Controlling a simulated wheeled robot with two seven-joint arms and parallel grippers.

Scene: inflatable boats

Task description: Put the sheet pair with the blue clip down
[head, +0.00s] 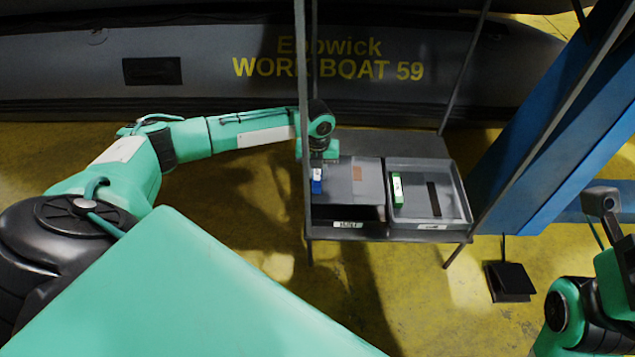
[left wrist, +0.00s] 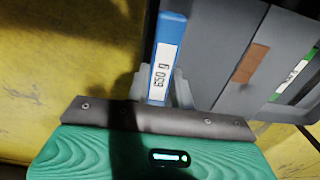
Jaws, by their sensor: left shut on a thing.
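My left gripper (head: 318,168) is shut on the blue clip (head: 316,186) at the left edge of a grey sheet pair (head: 343,190). The sheet pair has a brown patch and lies flat over the left tray; I cannot tell whether it touches the tray. In the left wrist view the blue clip (left wrist: 167,55) reads "650 g" and sits between the fingers, with the grey sheet (left wrist: 212,50) to its right. A green clip (head: 397,189) is in the right tray (head: 462,200). My right gripper's fingers do not show.
The labelled trays stand side by side on a dark stand (head: 390,143) with thin uprights, one close beside my left gripper. A blue post (head: 545,150) rises at the right. A grey boat (head: 200,60) lies behind. A black pedal-like thing (head: 510,280) is on the yellow floor.

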